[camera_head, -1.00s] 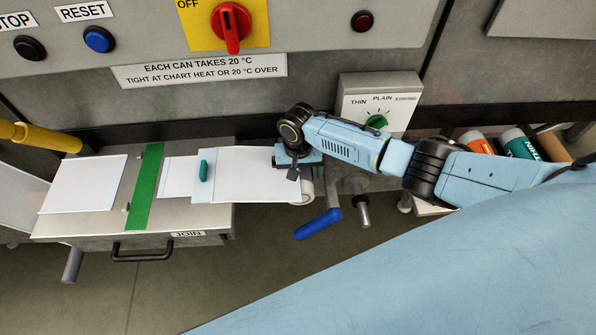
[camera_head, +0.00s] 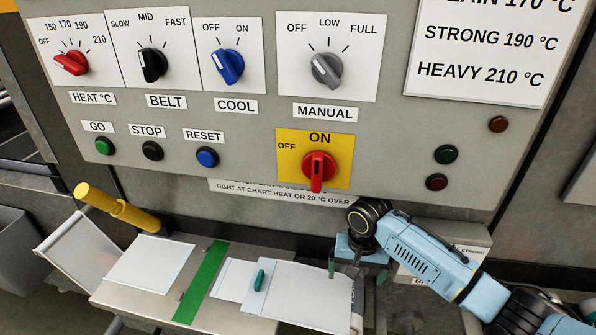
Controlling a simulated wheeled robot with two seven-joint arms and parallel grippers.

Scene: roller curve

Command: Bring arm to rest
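My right arm (camera_head: 425,262) comes in from the lower right, light blue with dark joints. Its gripper (camera_head: 345,272) points down over the right end of a white sheet (camera_head: 305,287) on the work table. The fingers are small and dark, partly hidden by the wrist; I cannot tell whether they are open or shut or whether they touch the sheet. My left arm is not in view.
A grey control panel (camera_head: 250,105) stands behind, with knobs, buttons and a red switch (camera_head: 319,167). A yellow handle (camera_head: 118,208) sticks up at left.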

